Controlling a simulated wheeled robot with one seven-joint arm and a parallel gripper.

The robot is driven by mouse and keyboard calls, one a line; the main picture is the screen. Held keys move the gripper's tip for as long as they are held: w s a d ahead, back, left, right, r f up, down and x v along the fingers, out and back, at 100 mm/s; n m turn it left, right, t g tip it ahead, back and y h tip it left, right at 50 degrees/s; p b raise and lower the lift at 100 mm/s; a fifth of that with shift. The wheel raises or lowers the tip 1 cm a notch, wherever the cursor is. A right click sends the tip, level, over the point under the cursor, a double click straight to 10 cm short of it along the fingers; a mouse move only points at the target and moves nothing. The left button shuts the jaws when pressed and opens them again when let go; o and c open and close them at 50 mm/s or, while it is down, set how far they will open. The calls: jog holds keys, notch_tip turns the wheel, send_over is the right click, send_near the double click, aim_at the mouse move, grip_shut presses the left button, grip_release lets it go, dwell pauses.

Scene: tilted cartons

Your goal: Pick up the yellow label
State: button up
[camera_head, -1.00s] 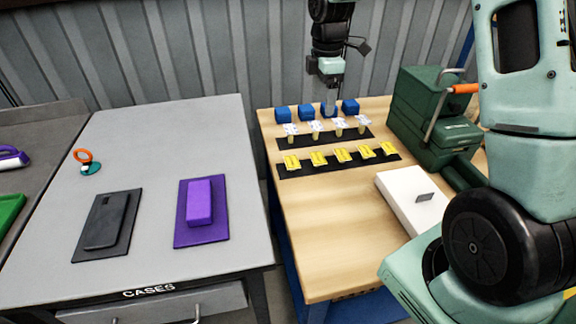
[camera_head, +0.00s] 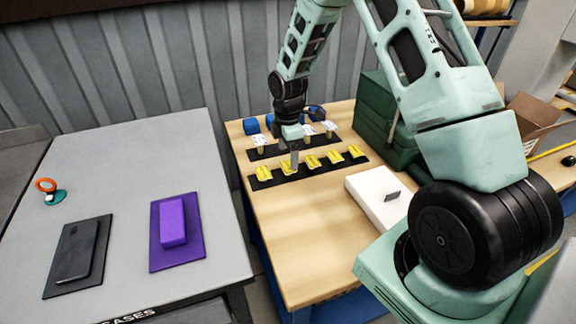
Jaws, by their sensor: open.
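Several yellow labels lie in a row on a black strip (camera_head: 275,180) on the wooden table. The leftmost yellow label (camera_head: 263,173) is in clear view, and others follow to the right, such as the middle label (camera_head: 312,162) and the rightmost label (camera_head: 354,151). My gripper (camera_head: 294,166) points down at the second label from the left (camera_head: 286,168) and partly hides it. The jaws are open. I cannot tell whether the fingertips touch that label.
Behind stand a row of white-topped pieces (camera_head: 259,140) and blue blocks (camera_head: 251,126). A white box (camera_head: 375,200) lies to the right, near a green case (camera_head: 385,105). The grey table (camera_head: 120,190) holds a purple block (camera_head: 173,222). The front of the wooden table is clear.

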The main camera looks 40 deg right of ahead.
aim_at(288, 166)
jog(key=shift+f, duration=1.55)
jog(key=shift+f, duration=0.25)
jog(key=c, duration=0.9)
